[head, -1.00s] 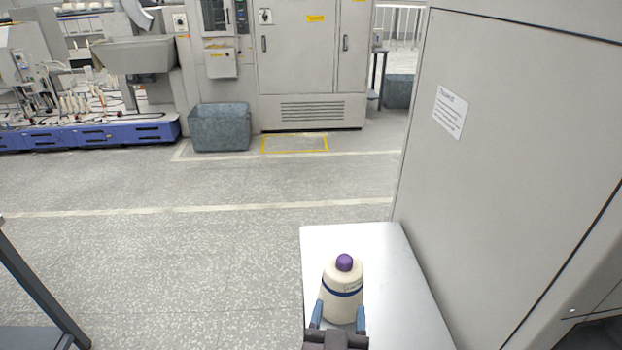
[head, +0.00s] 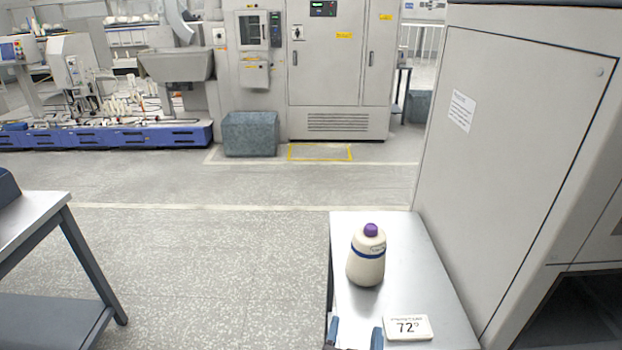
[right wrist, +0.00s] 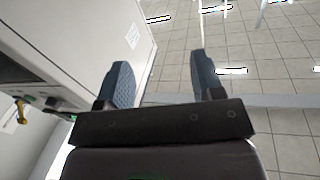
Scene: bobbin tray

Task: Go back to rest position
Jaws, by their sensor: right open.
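My right gripper (head: 354,335) shows at the bottom edge of the head view, with only its blue fingertips in the picture. It is open and empty, in front of the cream bobbin and apart from it. The bobbin (head: 366,262) has a purple top and a blue band and stands upright on the small metal table (head: 345,225). In the right wrist view, the two fingers of the right gripper (right wrist: 160,85) are spread with nothing between them. My left gripper is not in view.
A white card reading 72 (head: 407,327) lies on the table near the right fingers. A tall grey cabinet (head: 500,150) stands close along the table's right side. Another metal table (head: 35,225) is at the left. The floor between the tables is clear.

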